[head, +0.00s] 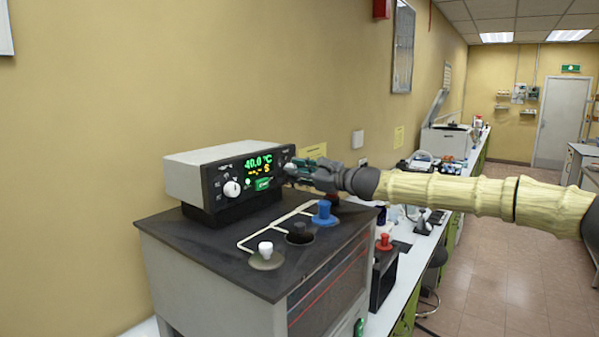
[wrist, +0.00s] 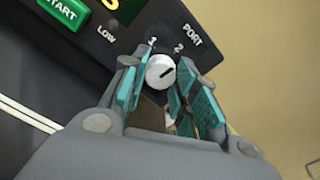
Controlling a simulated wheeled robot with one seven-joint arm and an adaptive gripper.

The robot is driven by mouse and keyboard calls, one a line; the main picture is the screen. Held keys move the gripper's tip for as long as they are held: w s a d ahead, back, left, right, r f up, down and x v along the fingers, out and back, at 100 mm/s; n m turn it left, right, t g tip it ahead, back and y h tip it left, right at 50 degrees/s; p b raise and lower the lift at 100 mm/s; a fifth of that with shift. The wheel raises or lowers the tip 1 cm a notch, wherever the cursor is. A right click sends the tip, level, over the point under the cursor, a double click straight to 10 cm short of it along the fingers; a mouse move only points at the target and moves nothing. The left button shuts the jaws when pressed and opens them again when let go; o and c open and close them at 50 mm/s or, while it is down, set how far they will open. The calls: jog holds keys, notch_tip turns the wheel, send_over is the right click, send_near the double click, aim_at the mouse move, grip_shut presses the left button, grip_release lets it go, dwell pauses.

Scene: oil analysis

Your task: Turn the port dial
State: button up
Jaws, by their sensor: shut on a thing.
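The port dial (wrist: 160,71) is a small white round knob on the black front panel, under the label PORT with positions 1 and 2. Its dark mark points up and right in the wrist view, on the side of the 2. My gripper (wrist: 160,88) has its teal-padded fingers on either side of the dial and is shut on it. The box's display reads 40.0 °C in green, with yellow characters below.
A second white knob (head: 232,189) is on the left of the panel, and a green START button (wrist: 64,10) lies between. White, black and blue capped ports stand on the dark bath top (head: 200,245) below the box. A wall is behind.

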jog(key=m+p, duration=0.1)
jog(key=m, duration=0.4)
jog(key=m+p, duration=0.2)
jog(key=m, duration=0.4)
jog(key=shift+s+a+f, duration=0.1)
jog(key=shift+a+f, duration=0.05)
jog(key=shift+a, duration=0.05)
jog(key=shift+f+m, duration=0.1)
jog(key=shift+m, duration=0.3)
jog(key=o, duration=1.1)
jog(key=shift+a, duration=0.25)
jog(key=shift+c, duration=0.2)
jog(key=v, duration=1.2)
jog(key=shift+d, duration=0.25)
